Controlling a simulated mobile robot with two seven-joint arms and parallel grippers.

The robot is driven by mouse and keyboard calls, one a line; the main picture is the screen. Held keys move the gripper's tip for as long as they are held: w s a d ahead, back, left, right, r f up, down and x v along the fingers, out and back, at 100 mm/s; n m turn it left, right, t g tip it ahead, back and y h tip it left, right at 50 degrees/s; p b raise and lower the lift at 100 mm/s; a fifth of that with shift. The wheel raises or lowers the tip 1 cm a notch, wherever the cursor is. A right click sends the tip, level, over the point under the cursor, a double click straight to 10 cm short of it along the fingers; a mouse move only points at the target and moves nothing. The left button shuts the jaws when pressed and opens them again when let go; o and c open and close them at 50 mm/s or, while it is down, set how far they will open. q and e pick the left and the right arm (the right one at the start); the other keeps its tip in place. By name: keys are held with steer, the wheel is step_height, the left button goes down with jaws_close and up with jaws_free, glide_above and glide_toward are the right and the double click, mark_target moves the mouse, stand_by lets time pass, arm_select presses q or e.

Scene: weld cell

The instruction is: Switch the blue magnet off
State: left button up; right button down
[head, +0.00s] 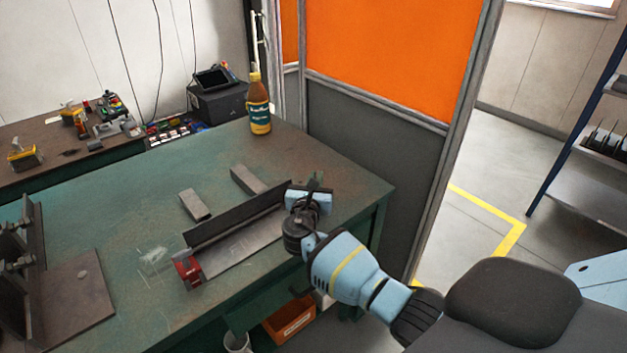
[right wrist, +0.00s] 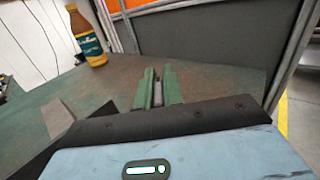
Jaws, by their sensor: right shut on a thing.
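My right gripper (head: 316,182) is over the green bench at the right end of a dark steel angle piece (head: 240,215). In the right wrist view its two green fingers (right wrist: 158,88) are shut on a small dark piece (right wrist: 157,95), mostly hidden between them. I cannot make out the blue magnet itself; the gripper covers the right end of the angle piece in the head view. A red block (head: 188,272), like a magnet, sits at the left end of the angle piece. My left gripper is not in view.
Two grey bars (head: 195,205) (head: 247,180) lie behind the angle piece. A brown bottle (head: 259,105) stands at the bench's far corner. A dark fixture with a plate (head: 75,300) occupies the left. An orange and grey partition (head: 385,140) stands behind the bench (head: 130,220).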

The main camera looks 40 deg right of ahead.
steer(key=m+g+h, duration=0.1)
steer(key=m+g+h+b, duration=0.1)
steer(key=shift+f+g, duration=0.2)
steer(key=shift+g, duration=0.1)
steer(key=m+g, duration=0.1)
steer(key=g+h+b, duration=0.1)
steer(key=shift+s+d+m+g, duration=0.1)
steer(key=shift+s+m+g, duration=0.05)
steer(key=shift+m+g, duration=0.2)
steer(key=m+g+b, duration=0.1)
steer(key=m+g+h+b, duration=0.1)
steer(key=g, duration=0.1)
steer(key=shift+s+d+h, duration=0.1)
steer(key=shift+s+h, duration=0.1)
steer(key=shift+h, duration=0.1)
steer(key=shift+s+r+m+g+b, duration=0.1)
steer(key=shift+m+g+b, duration=0.55)
steer(key=shift+g+b, duration=0.15)
steer(key=shift+m+g, duration=0.3)
steer(key=shift+g, duration=0.25)
arm_select(q)
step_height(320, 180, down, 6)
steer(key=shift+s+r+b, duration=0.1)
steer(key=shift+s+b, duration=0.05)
steer(key=shift+b, duration=0.25)
arm_select(e)
steer(key=shift+s+r, duration=0.1)
steer(key=shift+g, duration=0.3)
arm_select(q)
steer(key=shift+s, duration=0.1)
